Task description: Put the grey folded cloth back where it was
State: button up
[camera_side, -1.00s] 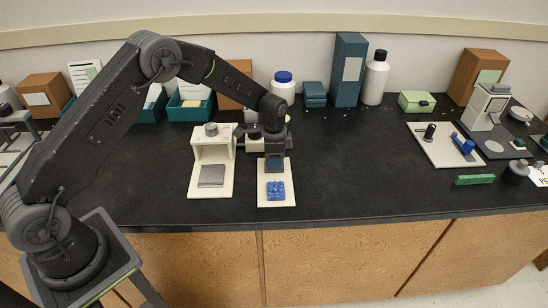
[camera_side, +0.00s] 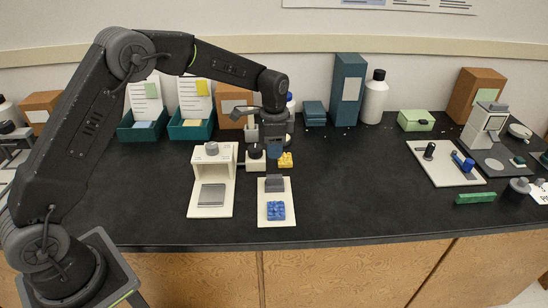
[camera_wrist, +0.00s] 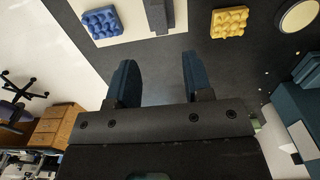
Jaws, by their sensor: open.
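A grey block-like piece with a raised ridge (camera_side: 274,184) lies on the cream board (camera_side: 262,207), behind a blue bumpy block (camera_side: 276,211). The grey piece also shows at the top of the wrist view (camera_wrist: 158,16). A flat grey pad (camera_side: 211,195) lies on the base of the cream stand to the left. I cannot tell for sure which of these is the folded cloth. My gripper (camera_side: 274,153) is above and behind the board, open and clear of the grey piece. In the wrist view my gripper (camera_wrist: 158,68) has its dark blue fingers apart with nothing between them.
A yellow bumpy block (camera_side: 286,160) is behind the board, close to my gripper. The cream stand (camera_side: 228,170) rises close on the left. Teal trays (camera_side: 190,130) and a white bottle (camera_side: 374,100) stand along the wall. The dark bench to the right of the board is clear.

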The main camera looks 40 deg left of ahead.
jog(key=s+r+n+t, duration=0.3)
jog(key=s+r+n, duration=0.1)
jog(key=s+r, duration=1)
jog(key=s+r+n+t, duration=0.1)
jog(key=s+n, duration=0.1)
jog(key=s, duration=0.7)
jog(key=s+d+r+n+t, duration=0.1)
jog(key=s+n, duration=0.2)
jog(key=s, duration=0.6)
jog(key=shift+s+t, duration=0.2)
jog(key=shift+t, duration=0.1)
jog(key=shift+r, duration=0.1)
